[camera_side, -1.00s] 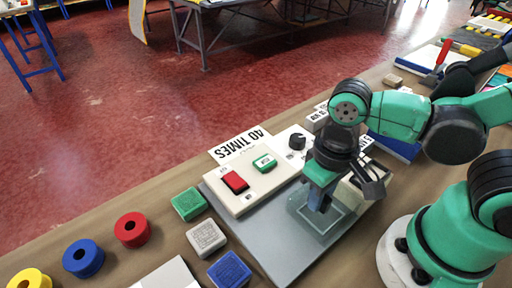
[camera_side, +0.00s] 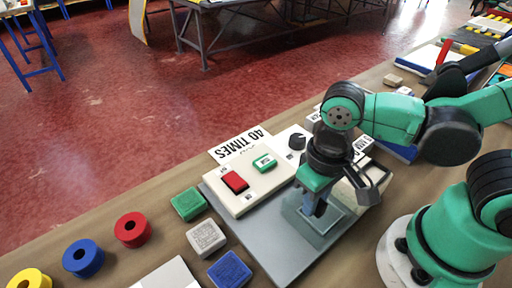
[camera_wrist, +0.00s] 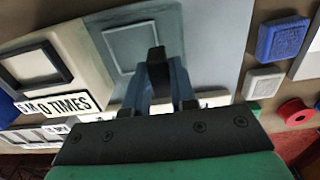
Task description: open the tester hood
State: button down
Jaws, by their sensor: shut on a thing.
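The tester is a grey base plate (camera_side: 262,242) with a cream control panel (camera_side: 238,200) along its far-left side. Its clear hood (camera_side: 292,203) stands over a pale square pad (camera_side: 322,218) and is hard to make out; its edges look tilted, but how far it is raised I cannot tell. My gripper (camera_side: 318,208) is at the hood, pointing down at a slant. In the wrist view my gripper (camera_wrist: 160,82) is shut on a dark handle (camera_wrist: 157,55), which I take to be the hood's. The pad (camera_wrist: 133,45) shows just beyond it.
The panel carries a red switch (camera_side: 234,182), a green button (camera_side: 264,162) and a dark knob (camera_side: 297,141). Green (camera_side: 188,204), grey (camera_side: 206,237) and blue (camera_side: 229,270) blocks lie left of the plate. Red (camera_side: 132,230), blue (camera_side: 83,258) and yellow (camera_side: 30,280) rolls stand farther left.

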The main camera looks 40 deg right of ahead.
jog(key=a, duration=0.7)
jog(key=c, duration=0.7)
grip_release()
jog(key=shift+r, duration=2.8)
jog(key=w+d+t, duration=0.2)
jog(key=w+d, duration=0.1)
jog(key=d, duration=0.2)
jog(key=w+d+r+t, duration=0.1)
jog(key=w+d+t, duration=0.1)
jog(key=d, duration=0.3)
jog(key=w+d+r+t, duration=0.1)
jog(key=w+d+t, duration=0.2)
jog(key=d, duration=0.2)
jog(key=shift+w+d, duration=0.35)
jog(key=shift+d, duration=0.05)
